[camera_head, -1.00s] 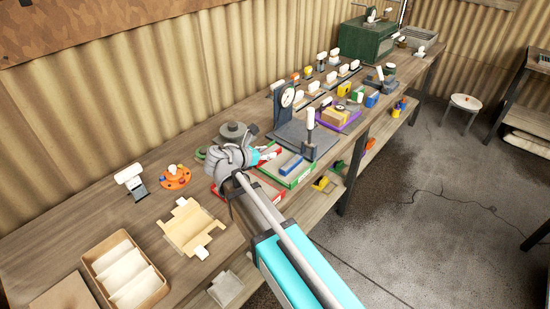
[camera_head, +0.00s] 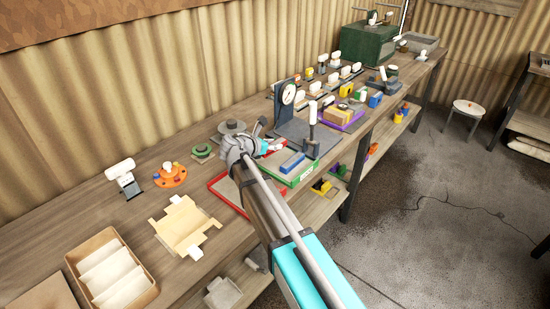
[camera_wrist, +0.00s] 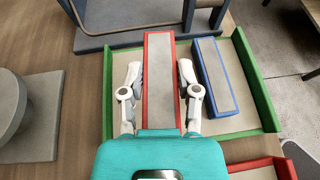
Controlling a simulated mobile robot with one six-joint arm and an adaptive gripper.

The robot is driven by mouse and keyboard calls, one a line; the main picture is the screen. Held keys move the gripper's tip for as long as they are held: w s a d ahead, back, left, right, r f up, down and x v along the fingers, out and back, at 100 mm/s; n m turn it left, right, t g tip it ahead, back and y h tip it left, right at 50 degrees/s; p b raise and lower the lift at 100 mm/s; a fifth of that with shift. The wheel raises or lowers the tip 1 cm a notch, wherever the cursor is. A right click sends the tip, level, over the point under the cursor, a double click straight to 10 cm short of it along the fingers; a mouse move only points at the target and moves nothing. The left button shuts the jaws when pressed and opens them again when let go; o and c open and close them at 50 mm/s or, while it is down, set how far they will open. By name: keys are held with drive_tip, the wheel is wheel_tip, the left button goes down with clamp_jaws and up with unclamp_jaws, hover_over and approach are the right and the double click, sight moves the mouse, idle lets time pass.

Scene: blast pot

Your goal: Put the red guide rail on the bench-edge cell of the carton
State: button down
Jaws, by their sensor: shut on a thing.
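The red guide rail (camera_wrist: 161,85), a grey-topped bar with red edges, is between the fingers of my gripper (camera_wrist: 160,70) in the wrist view. The gripper is shut on its two long sides. The rail is over the green-edged tray (camera_wrist: 262,85), beside a blue bar; I cannot tell whether it touches the tray floor. In the head view my gripper (camera_head: 273,147) is over the same tray, and my arm hides part of it. The carton (camera_head: 146,297), a tan box with pale dividers, stands at the near left of the bench.
The blue bar (camera_wrist: 215,75) lies close to the right finger. A press stand with a dial (camera_head: 288,95) stands just beyond the tray. A red-edged tray (camera_head: 216,187), a cream flat fixture (camera_head: 183,228) and an orange disc (camera_head: 170,177) lie between the tray and the carton.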

sight(274, 158)
drive_tip(key=shift+w+f, duration=0.4)
drive_tip(key=shift+f, duration=0.05)
drive_tip(key=shift+w+f+b, duration=0.3)
drive_tip(key=shift+f+b, duration=0.2)
drive_tip(key=shift+b, duration=0.2)
drive_tip(key=shift+f+b, duration=1.3)
drive_tip(key=shift+d+f, duration=0.1)
drive_tip(key=shift+f, duration=0.05)
drive_tip(key=shift+c, duration=1.6)
unclamp_jaws()
drive_tip(key=p+v, duration=0.4)
drive_tip(key=v, duration=0.8)
drive_tip(key=shift+r+p, duration=0.25)
drive_tip(key=shift+p, duration=0.1)
drive_tip(key=shift+v, duration=0.8)
